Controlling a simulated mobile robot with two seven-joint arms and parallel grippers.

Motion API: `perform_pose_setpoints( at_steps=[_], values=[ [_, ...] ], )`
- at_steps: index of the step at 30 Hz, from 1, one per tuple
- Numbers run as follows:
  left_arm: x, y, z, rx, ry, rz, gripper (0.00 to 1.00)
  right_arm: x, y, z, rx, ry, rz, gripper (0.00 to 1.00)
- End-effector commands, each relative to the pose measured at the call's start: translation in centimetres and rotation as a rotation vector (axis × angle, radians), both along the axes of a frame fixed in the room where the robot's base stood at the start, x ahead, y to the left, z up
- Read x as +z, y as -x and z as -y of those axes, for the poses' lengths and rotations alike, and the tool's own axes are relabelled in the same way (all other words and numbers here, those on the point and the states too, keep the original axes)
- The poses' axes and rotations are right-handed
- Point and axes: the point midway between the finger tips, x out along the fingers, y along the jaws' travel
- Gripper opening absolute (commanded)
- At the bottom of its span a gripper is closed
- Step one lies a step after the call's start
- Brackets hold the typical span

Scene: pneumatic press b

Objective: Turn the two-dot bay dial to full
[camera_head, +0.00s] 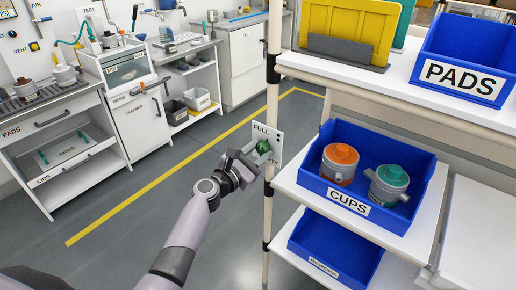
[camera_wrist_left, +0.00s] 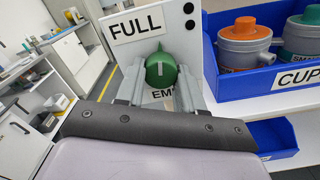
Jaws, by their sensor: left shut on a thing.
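A green dial (camera_head: 263,147) sits on a white plate (camera_head: 274,133) fixed to the beige rack post. In the left wrist view the dial (camera_wrist_left: 161,68) has a short white line that stands nearly upright. The label FULL (camera_wrist_left: 136,24) is above it, and a partly hidden label starting with "EM" (camera_wrist_left: 163,94) is below. Two black dots (camera_wrist_left: 189,16) mark the plate's upper right. My left gripper (camera_head: 254,156) is shut on the dial, with one finger on each side in the wrist view (camera_wrist_left: 161,80). My right gripper is not in view.
Right of the post, a blue CUPS bin (camera_head: 348,200) on a shelf holds an orange-topped cup (camera_head: 339,164) and a green-topped cup (camera_head: 388,186). A blue PADS bin (camera_head: 464,71) stands higher. The floor (camera_head: 130,240) at left is clear up to the benches.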

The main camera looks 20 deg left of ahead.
Motion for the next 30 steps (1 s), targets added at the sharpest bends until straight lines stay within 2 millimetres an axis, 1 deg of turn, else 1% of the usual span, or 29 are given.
perform_pose_setpoints(
  at_steps=[1, 4, 15, 21, 30],
  values=[
    [0.10, 0.02, 0.09, -0.001, 0.045, -0.018, 0.07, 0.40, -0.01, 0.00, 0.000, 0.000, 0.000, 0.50],
    [0.06, 0.04, 0.07, -0.001, 0.132, -0.049, 0.07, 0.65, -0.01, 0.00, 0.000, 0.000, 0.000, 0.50],
    [-0.12, 0.08, 0.19, -0.002, 0.390, -0.144, 0.07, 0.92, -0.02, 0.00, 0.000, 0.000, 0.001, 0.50],
    [-0.14, 0.09, 0.21, 0.000, 0.472, -0.174, 0.07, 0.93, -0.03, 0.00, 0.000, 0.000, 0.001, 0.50],
    [-0.14, 0.09, 0.20, 0.000, 0.516, -0.190, 0.07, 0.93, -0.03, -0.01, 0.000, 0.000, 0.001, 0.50]
  ],
)
